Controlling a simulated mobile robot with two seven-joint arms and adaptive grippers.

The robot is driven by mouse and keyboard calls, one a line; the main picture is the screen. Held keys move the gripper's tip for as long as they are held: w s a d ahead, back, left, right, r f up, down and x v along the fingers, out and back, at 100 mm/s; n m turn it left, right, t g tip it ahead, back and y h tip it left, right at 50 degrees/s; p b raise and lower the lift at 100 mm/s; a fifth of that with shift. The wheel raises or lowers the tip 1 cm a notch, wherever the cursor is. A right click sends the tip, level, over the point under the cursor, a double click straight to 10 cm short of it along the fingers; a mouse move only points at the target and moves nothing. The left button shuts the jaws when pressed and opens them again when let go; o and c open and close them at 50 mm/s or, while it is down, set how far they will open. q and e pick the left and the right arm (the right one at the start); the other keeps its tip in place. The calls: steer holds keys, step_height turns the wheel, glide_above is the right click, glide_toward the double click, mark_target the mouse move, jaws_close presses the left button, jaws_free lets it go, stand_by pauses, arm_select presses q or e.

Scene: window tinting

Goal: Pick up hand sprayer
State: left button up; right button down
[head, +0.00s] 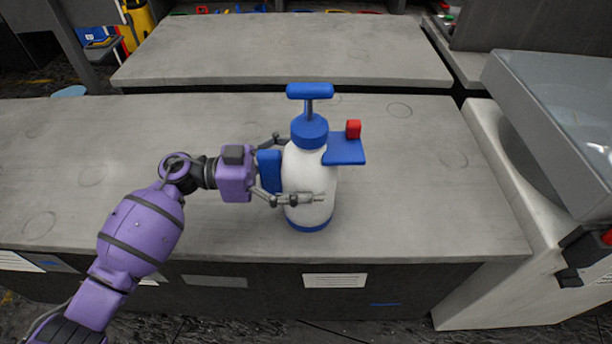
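The hand sprayer (308,175) stands upright on the near grey worktop (420,215). It has a white bottle, a blue base, a blue collar with a T-shaped pump handle on top, and a blue side piece with a red part on the right. My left gripper (297,168) comes from the left at bottle height. Its fingers are spread around the bottle, one passing across the front and one going behind. The rear fingertip is hidden, and I cannot tell whether the fingers touch the bottle. My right gripper is not in view.
A second grey worktop (285,48) lies behind, across a dark gap. A white and grey unit with a slanted clear cover (560,105) stands on the right. A black and red object (572,278) is at the right edge. The worktop around the sprayer is clear.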

mark_target(301, 160)
arm_select(q)
steer(key=shift+r, duration=0.1)
steer(key=shift+r, duration=0.45)
step_height(301, 160, up, 2)
steer(key=shift+r, duration=0.2)
steer(key=s+r, duration=0.2)
steer(key=s+r+p, duration=0.1)
steer(key=s+r, duration=0.2)
steer(key=shift+r+p, duration=0.3)
steer(key=shift+r, duration=0.05)
steer(key=s+r, duration=0.4)
steer(key=s, duration=0.5)
steer(key=shift+d+p, duration=0.2)
steer(key=shift+p, duration=0.2)
steer(key=shift+f, duration=0.1)
